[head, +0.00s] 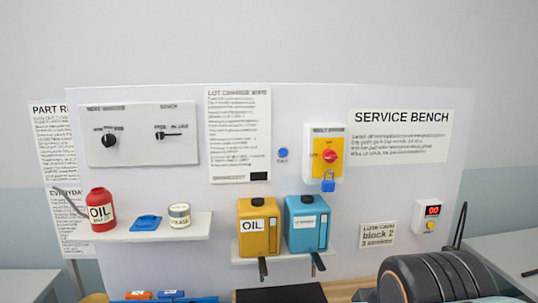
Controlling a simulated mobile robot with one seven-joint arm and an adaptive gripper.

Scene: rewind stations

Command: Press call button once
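My gripper is not in view.
A blue padlock (328,181) hangs under the switch box. Yellow (259,228) and blue (306,224) cans stand on a low shelf below the button. A red oil bottle (101,210) stands on a left shelf. A dark ribbed cylinder (437,277) lies at the lower right.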

